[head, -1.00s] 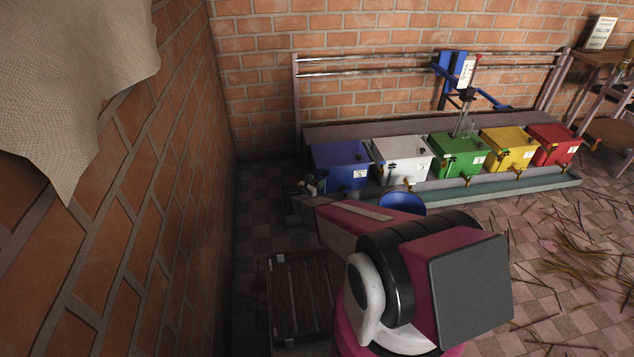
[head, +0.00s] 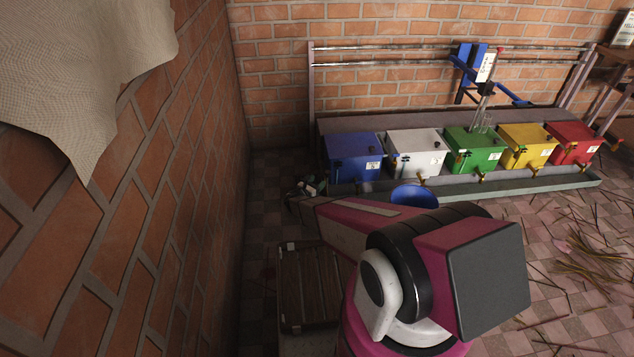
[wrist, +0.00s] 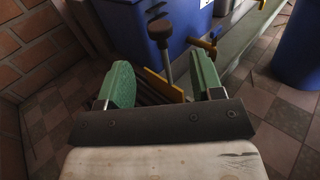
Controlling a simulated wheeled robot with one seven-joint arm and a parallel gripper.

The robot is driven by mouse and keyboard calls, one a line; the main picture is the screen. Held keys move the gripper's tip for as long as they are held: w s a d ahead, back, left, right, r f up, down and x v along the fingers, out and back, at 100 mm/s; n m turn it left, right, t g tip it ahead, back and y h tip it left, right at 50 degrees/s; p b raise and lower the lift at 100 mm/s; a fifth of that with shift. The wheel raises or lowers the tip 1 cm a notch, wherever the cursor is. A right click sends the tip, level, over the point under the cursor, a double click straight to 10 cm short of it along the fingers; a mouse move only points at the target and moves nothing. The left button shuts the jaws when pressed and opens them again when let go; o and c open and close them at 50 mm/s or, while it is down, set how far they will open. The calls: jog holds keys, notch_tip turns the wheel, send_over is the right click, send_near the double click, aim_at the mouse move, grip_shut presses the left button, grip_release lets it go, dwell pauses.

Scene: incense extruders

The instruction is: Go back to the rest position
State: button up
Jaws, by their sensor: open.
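My gripper (wrist: 164,88) shows in the wrist view with its two green fingers spread apart. No held object can be made out between them. Beyond the fingers stand the blue box (wrist: 185,22) and a dark knob on a metal stem (wrist: 160,30). A flat yellow piece (wrist: 163,85) shows between the fingers, and I cannot tell what it belongs to. In the head view my gripper (head: 303,190) is small, dark and partly hidden, low in front of the left end of the box row, near the blue box (head: 352,158). My arm stretches toward it.
White (head: 415,152), green (head: 474,148), yellow (head: 527,146) and red (head: 573,142) boxes stand along a trough (head: 540,182). A blue bucket (head: 412,195) is in front. A slatted wooden pallet (head: 308,285) lies nearer. A brick wall (head: 200,200) rises close at left. Sticks litter the right floor.

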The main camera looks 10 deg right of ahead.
jog(key=s+d+r+m+g+y, duration=0.2)
jog(key=s+d+r+m+g, duration=0.85)
jog(key=s+r+m, duration=0.3)
jog(key=s+a+r+m+g+y, duration=0.2)
jog(key=s+a+r+m+y, duration=0.2)
jog(key=s+r+m+y, duration=0.6)
jog(key=shift+s+a+r+m+y, duration=0.2)
jog(key=shift+s+r+m+y, duration=0.2)
jog(key=shift+s+r+m, duration=2.05)
jog(key=shift+s+r+n, duration=0.25)
jog(key=shift+s+n, duration=0.1)
jog(key=shift+s, duration=0.1)
jog(key=shift+s+r+n, duration=0.2)
jog(key=shift+s+n, duration=0.15)
jog(key=shift+s, duration=0.1)
